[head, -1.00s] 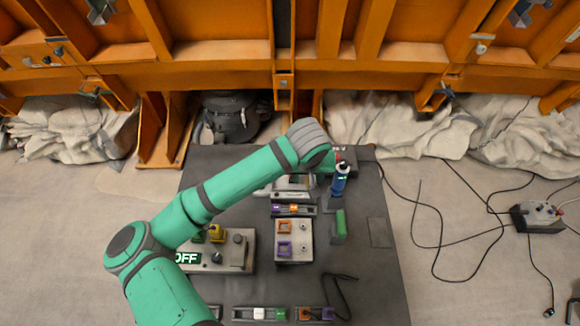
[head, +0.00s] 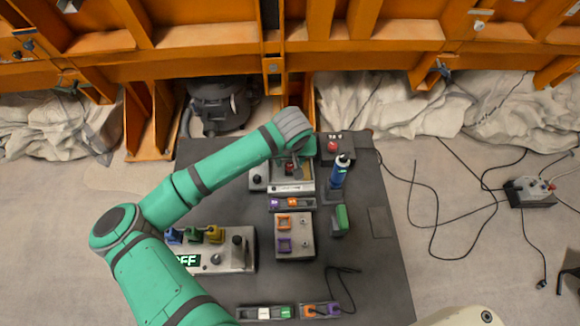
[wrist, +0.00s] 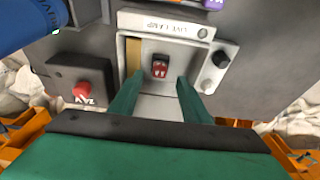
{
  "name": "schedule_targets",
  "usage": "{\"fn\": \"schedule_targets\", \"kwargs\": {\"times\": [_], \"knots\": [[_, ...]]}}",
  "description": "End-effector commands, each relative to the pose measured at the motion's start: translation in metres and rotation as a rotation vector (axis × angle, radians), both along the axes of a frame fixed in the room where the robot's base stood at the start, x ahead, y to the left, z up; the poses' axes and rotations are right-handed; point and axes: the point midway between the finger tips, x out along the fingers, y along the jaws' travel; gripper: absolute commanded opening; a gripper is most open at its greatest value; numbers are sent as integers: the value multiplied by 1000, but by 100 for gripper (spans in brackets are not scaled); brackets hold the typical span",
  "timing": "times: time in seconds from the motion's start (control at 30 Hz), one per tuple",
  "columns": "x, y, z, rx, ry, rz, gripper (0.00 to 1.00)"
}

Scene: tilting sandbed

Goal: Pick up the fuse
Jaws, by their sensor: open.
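A small dark block with a red face (wrist: 159,67) sits in a pale-framed recessed box (wrist: 121,60) labelled LIVE LAMP. It may be the fuse, but I cannot tell for sure. My gripper (wrist: 158,88) is open and empty, one teal finger on each side of the view below the block. The fingertips appear apart from it. In the head view, the LIVE LAMP box (head: 292,188) stands at the back of the dark table, with the red item (head: 290,169) partly behind my arm's end. My gripper's fingers are mostly hidden there.
A red-button box (head: 332,146) and a blue bottle-like tool (head: 341,170) stand right of the LIVE LAMP box. A two-socket box (head: 294,237), coloured parts tray (head: 292,204) and OFF panel (head: 215,259) stand nearer. The dark table (head: 380,280) is clear at front right.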

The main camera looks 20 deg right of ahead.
Motion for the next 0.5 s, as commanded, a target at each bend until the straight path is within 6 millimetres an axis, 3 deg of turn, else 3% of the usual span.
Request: {"fn": "schedule_targets", "kwargs": {"times": [0.3,0.5], "knots": [[9,-4,-39,2,2,-2,43],[11,-4,-43,0,0,-2,43]]}}
